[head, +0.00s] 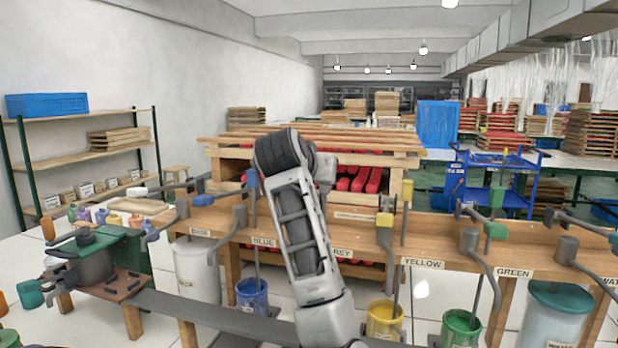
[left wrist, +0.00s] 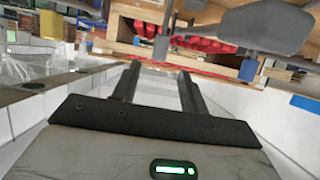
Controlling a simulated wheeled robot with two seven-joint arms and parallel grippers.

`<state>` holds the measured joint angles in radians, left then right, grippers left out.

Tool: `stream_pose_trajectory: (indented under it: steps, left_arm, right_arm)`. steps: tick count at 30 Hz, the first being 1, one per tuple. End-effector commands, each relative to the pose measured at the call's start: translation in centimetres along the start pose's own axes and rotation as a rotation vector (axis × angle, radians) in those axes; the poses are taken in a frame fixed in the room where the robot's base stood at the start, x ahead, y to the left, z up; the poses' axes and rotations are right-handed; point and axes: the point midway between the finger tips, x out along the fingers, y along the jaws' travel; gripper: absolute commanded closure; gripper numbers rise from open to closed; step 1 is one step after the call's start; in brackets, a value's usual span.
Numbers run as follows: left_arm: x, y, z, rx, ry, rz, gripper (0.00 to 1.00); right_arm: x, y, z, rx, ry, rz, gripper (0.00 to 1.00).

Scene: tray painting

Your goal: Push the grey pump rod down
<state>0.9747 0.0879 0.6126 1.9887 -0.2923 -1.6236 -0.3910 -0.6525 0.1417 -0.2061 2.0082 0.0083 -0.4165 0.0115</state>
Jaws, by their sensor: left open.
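The bench label ending in "REY" (head: 343,253) is partly covered by my left arm in the head view. The grey pump rod behind that arm is hidden there. A grey shape beside the arm's upper end could be part of the pump or of my wrist; I cannot tell. My left gripper (left wrist: 160,68) shows in the left wrist view, with its two dark fingers apart and nothing between them. A large dark grey shape (left wrist: 265,27) is above and right of the fingers, apart from them; I cannot tell if it is the pump. My right gripper is not in view.
The wooden bench (head: 395,232) carries several pumps above paint containers. The blue bucket (head: 252,297) is left of my arm and the yellow bucket (head: 384,320) right of it. A green bucket (head: 461,328) stands further right. A rack with red trays (head: 365,180) is behind.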

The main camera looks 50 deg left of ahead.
Motion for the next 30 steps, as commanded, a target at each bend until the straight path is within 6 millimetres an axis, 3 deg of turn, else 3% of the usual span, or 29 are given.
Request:
stream_pose_trajectory:
  steps: [3,9,30]
  left_arm:
    - [-2.2,-0.1,0.0,-0.001,0.004,-0.001,0.56]
    - [-4.2,-0.1,0.0,0.000,0.000,-0.001,0.56]
    - [-4.5,0.0,0.0,0.000,-0.001,-0.001,0.56]
  right_arm:
    - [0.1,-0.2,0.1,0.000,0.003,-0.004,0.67]
    - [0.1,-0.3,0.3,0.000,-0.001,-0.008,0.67]
    - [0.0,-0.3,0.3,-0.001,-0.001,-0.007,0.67]
